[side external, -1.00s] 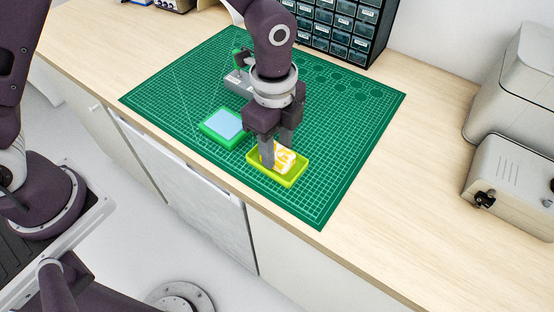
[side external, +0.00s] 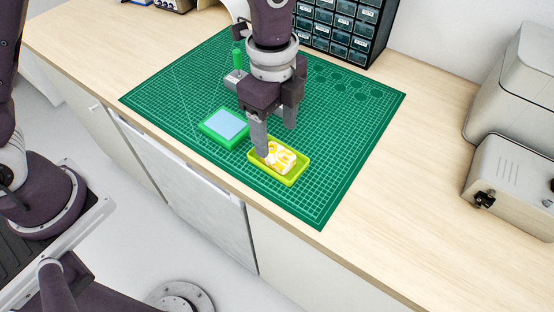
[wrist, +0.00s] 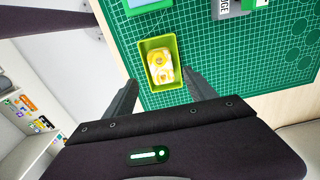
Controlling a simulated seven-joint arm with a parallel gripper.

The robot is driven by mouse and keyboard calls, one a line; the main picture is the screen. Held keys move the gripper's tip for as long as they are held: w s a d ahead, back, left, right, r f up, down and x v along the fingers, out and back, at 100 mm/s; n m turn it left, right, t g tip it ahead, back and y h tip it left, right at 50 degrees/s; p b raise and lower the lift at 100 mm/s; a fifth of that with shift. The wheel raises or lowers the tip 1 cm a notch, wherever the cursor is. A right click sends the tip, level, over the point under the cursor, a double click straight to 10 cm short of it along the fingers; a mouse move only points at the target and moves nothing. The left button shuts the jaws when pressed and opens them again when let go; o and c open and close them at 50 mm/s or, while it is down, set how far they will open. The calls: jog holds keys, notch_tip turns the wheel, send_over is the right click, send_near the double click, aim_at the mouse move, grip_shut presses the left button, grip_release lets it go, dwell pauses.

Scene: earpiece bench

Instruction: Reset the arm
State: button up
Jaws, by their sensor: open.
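My gripper (side external: 274,137) is open and empty, above the yellow-green tray. One finger shows over the tray's left end and the other is higher, to its right. In the wrist view my gripper's fingers (wrist: 164,92) stand apart on either side of the tray. The yellow-green tray (side external: 291,183) lies on the green mat and holds a white and yellow item (side external: 280,157). The item also shows in the wrist view (wrist: 161,66), resting inside the tray (wrist: 172,43).
A green box with a pale blue top (side external: 226,123) sits left of the tray on the green cutting mat (side external: 340,130). A drawer cabinet (side external: 340,28) is at the back; a beige machine (side external: 515,180) is at right. The mat's right side is clear.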

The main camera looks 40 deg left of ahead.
notch_tip(320, 180, up, 2)
jog(key=s+a+r+n+t, duration=0.3)
jog(key=s+a+r+n, duration=0.4)
jog(key=a+r, duration=0.45)
jog(key=s+a+r+n+t, duration=0.1)
jog(key=s+a+n+t, duration=0.1)
jog(key=s+a+n, duration=0.4)
jog(key=s+n, duration=0.5)
jog(key=shift+s+r+t, duration=0.25)
jog(key=shift+r+t, duration=0.05)
jog(key=shift+a, duration=0.1)
